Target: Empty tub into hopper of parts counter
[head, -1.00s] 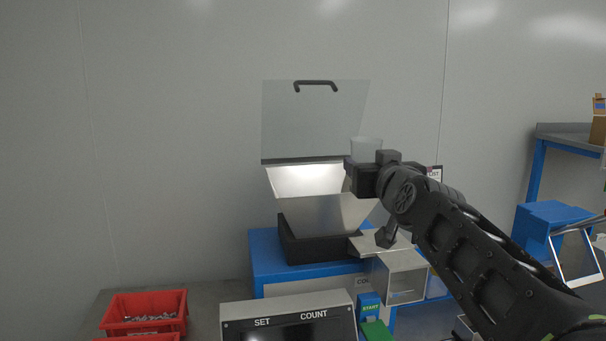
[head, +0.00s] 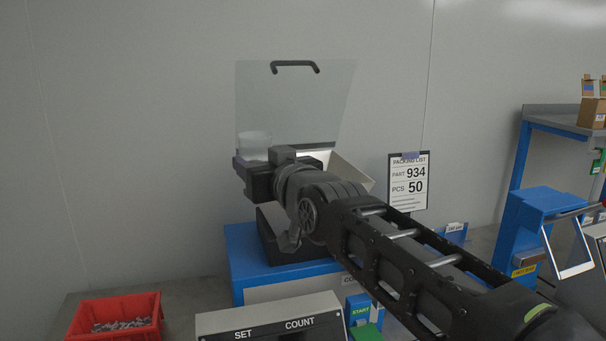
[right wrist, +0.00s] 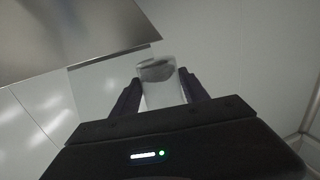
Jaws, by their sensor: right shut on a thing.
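My right gripper (head: 250,162) is shut on a translucent tub (head: 254,144), which looks upright. In the right wrist view the tub (right wrist: 161,95) sits between the two fingers, with something dark showing inside near its top. The parts counter's metal hopper (head: 351,171) stands behind my gripper and wrist, which hide most of it. The hopper's clear lid (head: 296,95) stands raised, with a dark handle on top. The tub is in front of the lid's lower left, apart from the hopper's visible right side. My left gripper is not in view.
A red bin (head: 115,315) of metal parts stands at lower left. A packing list (head: 408,181) reads part 934, 50 pcs. A blue-legged bench (head: 560,120) is at right.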

